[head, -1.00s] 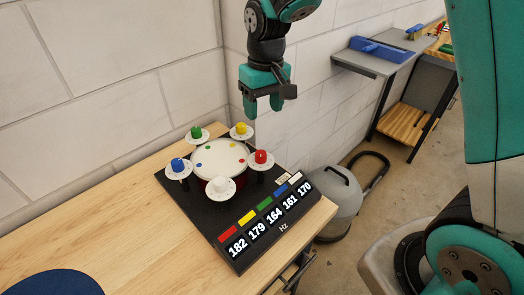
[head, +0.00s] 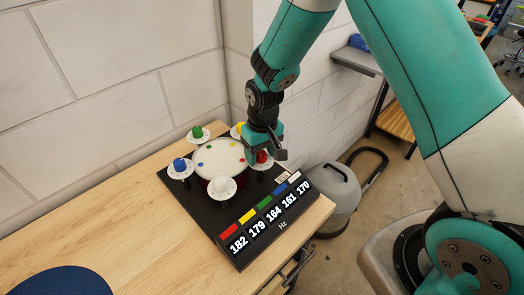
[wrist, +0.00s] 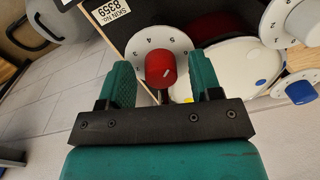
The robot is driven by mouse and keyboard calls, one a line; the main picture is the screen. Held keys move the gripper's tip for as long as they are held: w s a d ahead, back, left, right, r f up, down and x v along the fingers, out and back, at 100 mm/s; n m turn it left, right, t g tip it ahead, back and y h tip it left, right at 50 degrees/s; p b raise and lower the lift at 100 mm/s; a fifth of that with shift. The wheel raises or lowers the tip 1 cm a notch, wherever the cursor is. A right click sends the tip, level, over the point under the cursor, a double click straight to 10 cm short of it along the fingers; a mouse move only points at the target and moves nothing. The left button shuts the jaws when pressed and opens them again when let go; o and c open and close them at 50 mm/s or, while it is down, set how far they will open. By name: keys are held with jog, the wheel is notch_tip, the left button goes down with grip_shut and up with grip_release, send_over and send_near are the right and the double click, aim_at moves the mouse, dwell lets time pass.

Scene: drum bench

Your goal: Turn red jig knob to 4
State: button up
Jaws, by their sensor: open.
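The red knob (wrist: 161,70) stands on a white dial with printed numbers (wrist: 146,41) in the wrist view. My gripper (wrist: 163,80) is open, with one green finger on each side of the red knob, and no clear contact shows. In the head view my gripper (head: 264,155) is just above the red knob (head: 262,157), hiding part of it.
The drum (head: 218,157) is ringed by a green knob (head: 197,132), a blue knob (head: 179,164), a white knob (head: 221,184) and a partly hidden yellow knob (head: 240,127). A display panel (head: 268,222) reads 182, 179, 164, 161, 170 Hz. A grey bin (head: 333,195) stands beside the bench.

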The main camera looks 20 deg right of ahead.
jog(key=shift+c, duration=0.4)
jog(key=c, duration=0.9)
jog(key=shift+o, duration=0.2)
jog(key=shift+n, duration=0.4)
jog(key=n+b, duration=0.1)
jog(key=n, duration=0.3)
jog(key=shift+w+n, duration=0.1)
jog(key=shift+n, duration=2)
jog(key=o, duration=0.9)
